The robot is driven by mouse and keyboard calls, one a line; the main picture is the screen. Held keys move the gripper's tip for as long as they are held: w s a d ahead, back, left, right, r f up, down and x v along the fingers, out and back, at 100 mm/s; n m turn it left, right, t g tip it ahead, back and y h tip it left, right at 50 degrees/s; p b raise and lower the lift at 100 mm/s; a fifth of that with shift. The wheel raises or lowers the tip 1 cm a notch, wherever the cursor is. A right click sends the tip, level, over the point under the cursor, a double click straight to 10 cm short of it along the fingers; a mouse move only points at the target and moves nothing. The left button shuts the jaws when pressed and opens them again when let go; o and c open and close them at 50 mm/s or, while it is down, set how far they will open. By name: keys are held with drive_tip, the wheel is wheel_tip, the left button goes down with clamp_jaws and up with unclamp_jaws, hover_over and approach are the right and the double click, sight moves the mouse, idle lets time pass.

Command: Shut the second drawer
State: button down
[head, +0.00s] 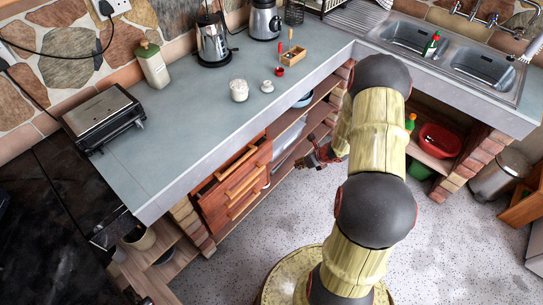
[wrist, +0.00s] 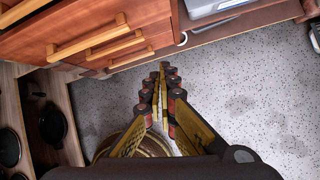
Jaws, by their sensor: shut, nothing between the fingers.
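The wooden drawer unit (head: 234,188) stands under the worktop left of my arm in the head view, with stacked bar handles. The upper fronts sit at different depths, and a dark gap shows near the upper left; which drawer stands out, and how far, is hard to tell. In the wrist view the drawer fronts (wrist: 40,40) fill the upper left, with several light wooden handles (wrist: 95,43). My gripper (head: 301,163) is right of the drawers, apart from them. In the wrist view its fingers (wrist: 163,68) are together and empty, right of the handles and over the floor.
The worktop (head: 190,120) overhangs the drawers. Open shelves (head: 300,122) with containers lie right of the drawers, and a lower shelf (head: 155,265) with dishes lies left. The speckled floor (head: 270,215) in front is clear. A red basin (head: 440,141) sits under the sink.

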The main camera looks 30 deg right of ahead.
drive_tip(key=t, duration=0.1)
drive_tip(key=n+t+y+b, duration=0.1)
drive_tip(key=n+t+b, duration=0.1)
drive_tip(key=n+b, duration=0.15)
approach(265, 148)
drive_tip(key=shift+m, duration=0.25)
drive_tip(key=shift+w+a+f, duration=0.15)
drive_tip(key=shift+w+f, duration=0.4)
drive_tip(key=shift+f, duration=0.35)
drive_tip(key=shift+w+a+f, duration=0.15)
drive_tip(key=shift+w+f, duration=0.4)
drive_tip(key=shift+f, duration=0.35)
drive_tip(key=shift+w+a+f, duration=0.15)
drive_tip(key=shift+w+f, duration=0.4)
drive_tip(key=shift+f, duration=0.35)
drive_tip(key=shift+w+a+b, duration=0.25)
drive_tip(key=shift+w, duration=0.4)
drive_tip(key=shift+w+a+b, duration=0.2)
drive_tip(key=shift+w, duration=0.5)
drive_tip(key=shift+s, duration=0.1)
